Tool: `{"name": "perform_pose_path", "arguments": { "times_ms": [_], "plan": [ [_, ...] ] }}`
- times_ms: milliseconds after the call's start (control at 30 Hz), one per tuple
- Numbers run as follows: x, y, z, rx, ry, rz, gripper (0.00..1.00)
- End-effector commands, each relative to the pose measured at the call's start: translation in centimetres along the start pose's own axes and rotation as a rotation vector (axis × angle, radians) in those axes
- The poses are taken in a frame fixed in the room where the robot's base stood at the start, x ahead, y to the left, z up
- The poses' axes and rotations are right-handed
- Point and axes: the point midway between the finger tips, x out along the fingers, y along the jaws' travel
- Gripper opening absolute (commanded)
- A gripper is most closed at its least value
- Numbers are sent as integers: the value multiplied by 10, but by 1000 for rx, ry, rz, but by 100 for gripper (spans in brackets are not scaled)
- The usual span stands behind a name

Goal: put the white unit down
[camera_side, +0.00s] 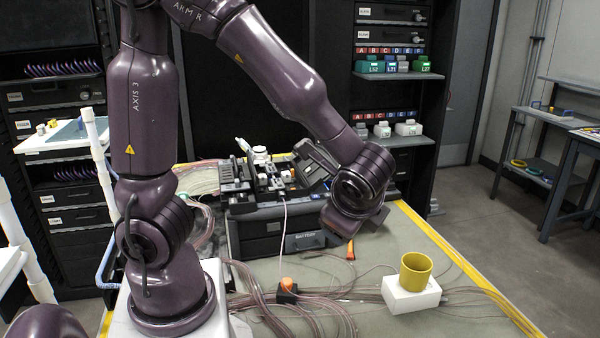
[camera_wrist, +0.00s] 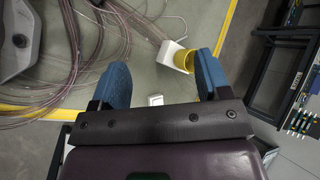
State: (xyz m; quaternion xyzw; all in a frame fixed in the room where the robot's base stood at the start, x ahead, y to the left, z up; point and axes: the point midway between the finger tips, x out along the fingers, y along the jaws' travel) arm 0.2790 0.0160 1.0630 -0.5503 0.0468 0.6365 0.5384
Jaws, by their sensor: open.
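My gripper (camera_wrist: 161,76) is open in the wrist view, with its two blue fingers spread wide. A small white piece (camera_wrist: 155,100) shows in the gap between them, touching neither finger; I cannot tell its height or whether it is the white unit. In the side view my gripper (camera_side: 352,222) hangs over the table, right of the black splicing machine (camera_side: 272,228), and its fingers are hidden. A white block (camera_side: 402,300) lies on the table at the right, with a yellow cup (camera_side: 416,272) on it. The white block also shows in the wrist view (camera_wrist: 166,52), beyond the fingers.
Bundles of thin cables (camera_side: 300,318) run over the green-grey table (camera_side: 410,236). An orange-topped black holder (camera_side: 287,290) stands in front of the machine. Small white units (camera_side: 408,128) and green units (camera_side: 420,64) stand on back shelves. The table's right edge has yellow tape.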

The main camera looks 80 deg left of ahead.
Motion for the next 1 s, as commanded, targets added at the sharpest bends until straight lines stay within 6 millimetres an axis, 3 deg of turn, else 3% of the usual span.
{"name": "perform_pose_path", "arguments": {
  "times_ms": [33, 200, 433, 633, 1000],
  "plan": [
    [-9, -1, 17, -132, 43, 63, 70],
    [-39, 9, 53, -539, 220, 274, 70],
    [-80, 17, 76, -927, 467, 452, 70],
    [-95, 18, 80, -1041, 563, 504, 70],
    [-96, 19, 80, -1044, 566, 508, 70]
  ]
}}
